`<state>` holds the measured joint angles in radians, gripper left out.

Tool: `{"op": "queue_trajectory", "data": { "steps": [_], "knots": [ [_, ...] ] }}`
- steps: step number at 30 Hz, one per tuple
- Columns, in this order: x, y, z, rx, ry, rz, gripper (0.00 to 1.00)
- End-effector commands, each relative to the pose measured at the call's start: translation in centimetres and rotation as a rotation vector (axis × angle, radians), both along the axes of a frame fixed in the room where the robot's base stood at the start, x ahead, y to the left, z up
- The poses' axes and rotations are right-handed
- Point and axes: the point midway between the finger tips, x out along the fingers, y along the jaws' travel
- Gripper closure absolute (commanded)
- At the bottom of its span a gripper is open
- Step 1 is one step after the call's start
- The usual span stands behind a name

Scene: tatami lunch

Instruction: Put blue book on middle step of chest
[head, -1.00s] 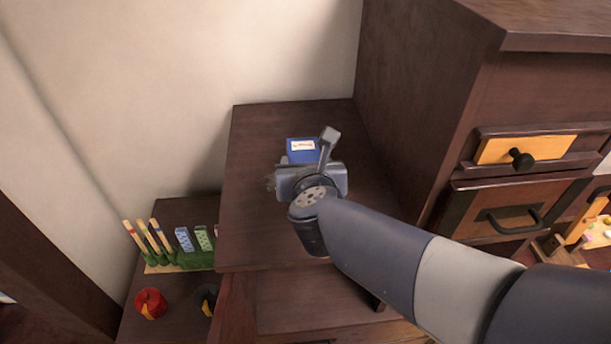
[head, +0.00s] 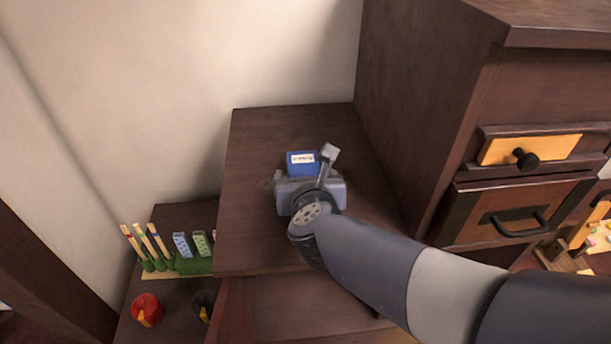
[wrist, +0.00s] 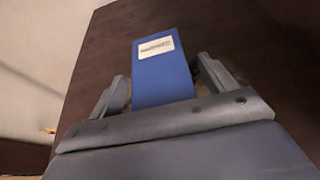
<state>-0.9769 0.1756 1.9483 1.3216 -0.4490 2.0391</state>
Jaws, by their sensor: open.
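The blue book (head: 302,164) with a white label lies on the middle step (head: 250,235) of the dark wooden chest, close to my gripper. In the wrist view the blue book (wrist: 161,75) shows between the two fingers, with its far end beyond them and its near end hidden behind the gripper body. My gripper (wrist: 166,88) is open, with a finger on each side of the book and a gap showing at the fingers. In the head view my gripper (head: 309,180) hides the book's near part.
The chest's taller part (head: 430,100) rises right of the step, with drawers (head: 515,205) on its front. The lower step at left holds a green rack (head: 178,262) with sticks and blocks, and a red round object (head: 146,309). A pale wall stands behind.

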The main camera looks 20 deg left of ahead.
Motion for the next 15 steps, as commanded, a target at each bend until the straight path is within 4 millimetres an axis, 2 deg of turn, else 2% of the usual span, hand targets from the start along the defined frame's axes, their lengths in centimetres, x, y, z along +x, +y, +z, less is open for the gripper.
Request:
{"op": "queue_trajectory", "data": {
  "steps": [7, 15],
  "knots": [
    [-0.1, 0.0, 0.6, 0.000, 0.000, 0.000, 0.21],
    [-3.7, -1.9, 2.3, 0.005, -0.001, 0.004, 0.21]
  ]
}}
